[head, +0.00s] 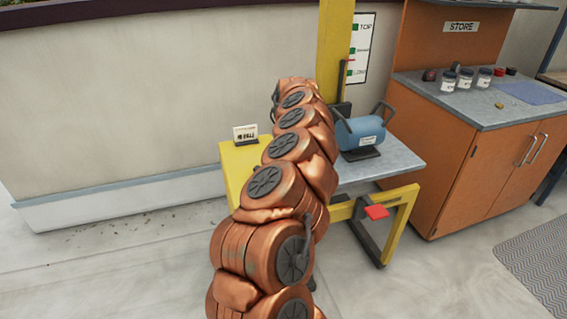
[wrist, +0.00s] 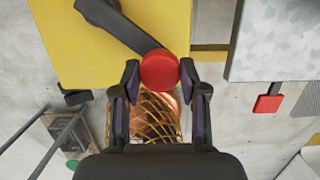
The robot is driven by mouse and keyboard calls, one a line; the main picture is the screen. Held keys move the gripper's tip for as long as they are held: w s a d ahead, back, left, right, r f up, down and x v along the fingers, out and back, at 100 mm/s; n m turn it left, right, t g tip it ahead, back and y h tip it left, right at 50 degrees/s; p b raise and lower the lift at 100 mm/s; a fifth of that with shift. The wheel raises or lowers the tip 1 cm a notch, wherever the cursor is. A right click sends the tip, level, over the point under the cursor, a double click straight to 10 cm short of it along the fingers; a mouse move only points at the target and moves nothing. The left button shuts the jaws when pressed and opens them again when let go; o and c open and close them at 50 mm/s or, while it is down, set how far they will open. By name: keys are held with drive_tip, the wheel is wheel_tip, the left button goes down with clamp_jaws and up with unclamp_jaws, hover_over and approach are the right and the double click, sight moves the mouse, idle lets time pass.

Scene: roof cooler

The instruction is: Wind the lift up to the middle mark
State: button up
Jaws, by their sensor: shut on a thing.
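The lift has a yellow mast (head: 335,40) and a grey platform (head: 400,164) bearing a blue drum-shaped load (head: 362,132) with dark handles. Beside the mast is a white scale (head: 361,48) with green marks, TOP highest and LOW lowest. A small red pointer appears just below the middle mark, though it is tiny. In the wrist view, my gripper (wrist: 160,82) is shut on the red crank knob (wrist: 159,69). The dark crank arm (wrist: 120,28) runs from the knob to the upper left across the yellow housing (wrist: 70,40). My arm hides the gripper and crank in the head view.
A red pedal (head: 376,211) sticks out below the platform at the lift's yellow frame. A small sign (head: 245,132) stands on the yellow housing. An orange cabinet (head: 470,165) with jars on top stands at right. The floor at left is clear, along a pale wall.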

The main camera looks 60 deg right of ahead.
drive_tip(key=shift+d+r, duration=0.1)
drive_tip(key=shift+d, duration=0.1)
drive_tip(key=shift+d+p, duration=0.15)
drive_tip(key=shift+p, duration=0.35)
drive_tip(key=shift+w+d+p, duration=0.2)
drive_tip(key=shift+d+p, duration=0.35)
drive_tip(key=shift+p, duration=0.1)
drive_tip(key=shift+d, duration=0.2)
drive_tip(key=shift+w+d, duration=0.25)
drive_tip(key=shift+d, duration=0.25)
drive_tip(key=shift+w+d+p, duration=0.3)
drive_tip(key=shift+d, duration=0.1)
